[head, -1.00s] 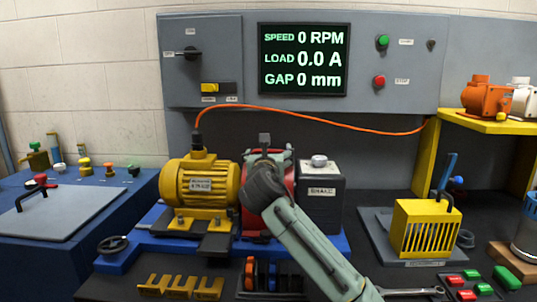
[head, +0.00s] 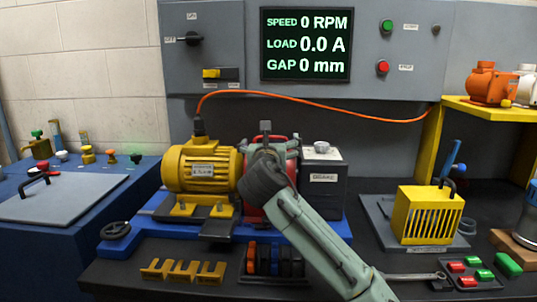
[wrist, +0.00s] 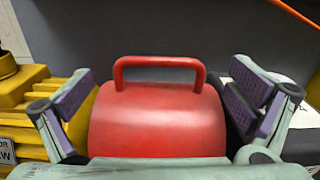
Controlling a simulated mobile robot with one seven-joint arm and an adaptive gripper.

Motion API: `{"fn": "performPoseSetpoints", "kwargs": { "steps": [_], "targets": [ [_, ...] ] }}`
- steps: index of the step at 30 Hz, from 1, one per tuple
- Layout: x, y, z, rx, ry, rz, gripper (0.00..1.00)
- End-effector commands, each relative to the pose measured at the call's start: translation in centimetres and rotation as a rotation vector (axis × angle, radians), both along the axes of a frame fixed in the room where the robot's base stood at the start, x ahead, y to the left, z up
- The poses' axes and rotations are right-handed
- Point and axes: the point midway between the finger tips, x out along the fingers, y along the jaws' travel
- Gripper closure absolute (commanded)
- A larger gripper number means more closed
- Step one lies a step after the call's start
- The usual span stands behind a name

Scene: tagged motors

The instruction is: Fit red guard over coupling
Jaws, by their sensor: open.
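The red guard (wrist: 157,128) has a rounded body with a red loop handle (wrist: 160,68) on top. It sits between the yellow motor (head: 203,172) and the dark brake block (head: 321,180), above the blue base (head: 335,229). In the head view my gripper and forearm hide much of the guard (head: 291,165). My gripper (wrist: 160,97) is open, with one finger on each side of the guard and its handle. Gaps show between the fingers and the handle. The coupling is not visible; whether the guard is fully seated cannot be told.
A yellow slotted cage (head: 430,215) with a black handle stands on a grey plate at right. Yellow brackets (head: 182,270) and a rack of dark and orange pieces (head: 272,260) lie in front. An orange cable (head: 320,99) arches behind. A wrench (head: 410,277) lies at front right.

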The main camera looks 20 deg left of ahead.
Motion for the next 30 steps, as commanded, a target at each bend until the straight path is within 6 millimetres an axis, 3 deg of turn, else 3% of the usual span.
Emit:
{"fn": "performPoseSetpoints", "kwargs": {
  "steps": [6, 12, 23, 26, 29, 30],
  "targets": [
    [-4.7, -1.4, -0.2, 0.001, -0.003, 0.001, 0.0],
    [-7.5, -2.2, -0.1, 0.0, -0.001, 0.001, 0.0],
    [-8.5, -2.4, 0.0, 0.003, 0.001, 0.002, 0.0],
    [-9.4, -0.6, 0.3, 0.071, 0.004, 0.054, 0.0],
    [-12.5, 4.0, 1.4, 0.278, 0.022, 0.215, 0.0],
    [-14.6, 6.4, 2.2, 0.403, 0.045, 0.31, 0.0]
  ]
}}
